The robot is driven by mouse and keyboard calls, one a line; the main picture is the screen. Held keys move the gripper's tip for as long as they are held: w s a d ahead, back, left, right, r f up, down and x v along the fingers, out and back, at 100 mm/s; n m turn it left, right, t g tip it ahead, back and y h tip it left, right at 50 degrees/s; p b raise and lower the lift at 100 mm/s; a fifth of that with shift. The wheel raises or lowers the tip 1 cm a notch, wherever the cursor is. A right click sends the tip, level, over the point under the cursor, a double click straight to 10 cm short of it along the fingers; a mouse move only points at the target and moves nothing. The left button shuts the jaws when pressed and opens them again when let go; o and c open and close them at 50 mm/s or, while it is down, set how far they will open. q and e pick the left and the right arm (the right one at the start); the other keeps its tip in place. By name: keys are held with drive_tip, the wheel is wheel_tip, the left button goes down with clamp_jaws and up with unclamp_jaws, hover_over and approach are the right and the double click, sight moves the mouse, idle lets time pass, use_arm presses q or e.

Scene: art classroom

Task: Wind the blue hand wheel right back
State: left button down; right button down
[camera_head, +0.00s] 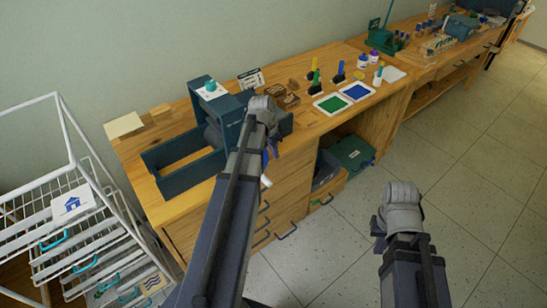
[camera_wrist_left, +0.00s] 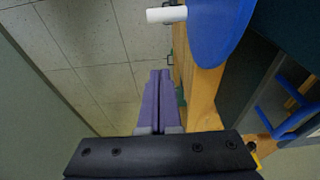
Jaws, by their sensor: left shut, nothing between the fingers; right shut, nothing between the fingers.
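The blue hand wheel (camera_wrist_left: 222,30) is large at the top of the left wrist view, with a white handle (camera_wrist_left: 166,14) sticking out to the left. In the head view the wheel is mostly hidden behind my left arm; its white handle (camera_head: 266,182) shows below. The wheel is beside a dark teal machine (camera_head: 180,188) with an open tray on the bench. My left gripper (camera_wrist_left: 157,73) is shut and empty, its purple fingers together, below and left of the wheel and apart from the handle. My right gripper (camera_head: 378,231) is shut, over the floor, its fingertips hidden.
The wooden bench (camera_head: 300,130) holds ink pads (camera_head: 357,91), brayers and wooden blocks behind my left arm. Drawers with dark handles are below. A white wire rack (camera_head: 85,220) stands at the left. The tiled floor (camera_head: 470,190) at the right is clear.

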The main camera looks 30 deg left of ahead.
wheel_tip(320, 180, down, 11)
drive_tip(key=b, duration=1)
drive_tip(key=shift+r, duration=0.2)
